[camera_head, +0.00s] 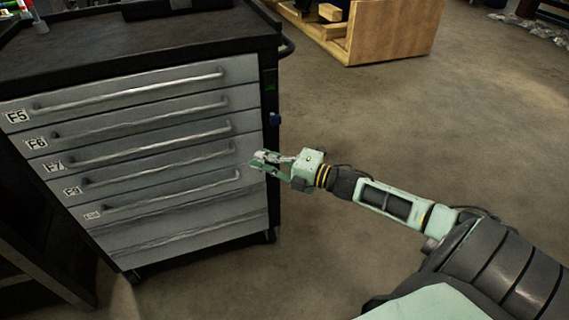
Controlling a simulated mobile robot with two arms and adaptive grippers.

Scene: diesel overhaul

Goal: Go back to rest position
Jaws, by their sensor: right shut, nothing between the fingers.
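My right gripper (267,159) is at the end of my right arm, which reaches in from the lower right. It is shut and empty. Its fingertips point left at the right edge of the grey drawer fronts of a tool cabinet (187,155), near the right ends of the drawer handles. I cannot tell whether the fingertips touch the cabinet. All drawers look closed. My left gripper is not in view.
The cabinet has a dark top (150,38) and stands on castors at the left. A wooden crate (390,32) stands at the top. The concrete floor (430,130) between the cabinet and the right edge is clear apart from my arm.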

